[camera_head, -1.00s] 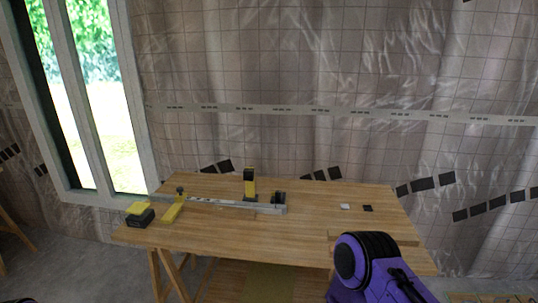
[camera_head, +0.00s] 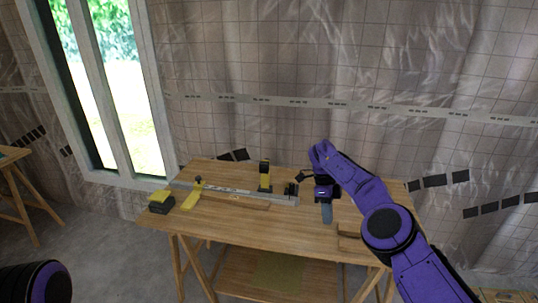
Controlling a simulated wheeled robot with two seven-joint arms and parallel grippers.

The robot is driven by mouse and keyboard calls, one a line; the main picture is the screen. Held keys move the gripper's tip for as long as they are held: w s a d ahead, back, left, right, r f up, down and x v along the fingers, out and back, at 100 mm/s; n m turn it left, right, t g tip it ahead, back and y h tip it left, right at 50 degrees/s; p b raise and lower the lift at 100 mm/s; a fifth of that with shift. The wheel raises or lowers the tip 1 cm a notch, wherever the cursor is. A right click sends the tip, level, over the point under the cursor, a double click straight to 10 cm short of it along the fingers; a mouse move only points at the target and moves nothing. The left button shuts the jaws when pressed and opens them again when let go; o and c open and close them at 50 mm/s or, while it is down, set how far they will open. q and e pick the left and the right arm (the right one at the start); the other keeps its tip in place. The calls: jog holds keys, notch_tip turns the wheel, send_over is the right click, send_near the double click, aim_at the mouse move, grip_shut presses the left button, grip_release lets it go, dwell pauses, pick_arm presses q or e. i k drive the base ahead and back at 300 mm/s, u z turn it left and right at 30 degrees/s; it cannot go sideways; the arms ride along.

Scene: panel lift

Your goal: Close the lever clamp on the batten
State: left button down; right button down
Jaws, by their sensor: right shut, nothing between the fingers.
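The lever clamp (camera_head: 265,177), yellow and black, stands upright toward the back of the wooden workbench, its yellow-banded part pointing up. A long light grey bar (camera_head: 222,190) runs left to right at its foot. A thin wooden strip (camera_head: 240,203), perhaps the batten, lies along the bar's front side; I cannot tell how the clamp meets either. My right gripper (camera_head: 327,214) hangs over the bench to the right of the clamp and bar, apart from them, fingers down and shut, empty. Only a dark, rounded part of my left arm shows at lower left; its gripper is out of view.
The workbench (camera_head: 290,232) has free room along its front. A yellow tool (camera_head: 191,200) and a black-and-yellow block (camera_head: 160,201) lie at its left end. A small dark block (camera_head: 291,189) sits at the bar's right end. A plastic-covered wall stands behind.

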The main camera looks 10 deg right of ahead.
aim_at(264, 166)
jog(key=i, duration=2)
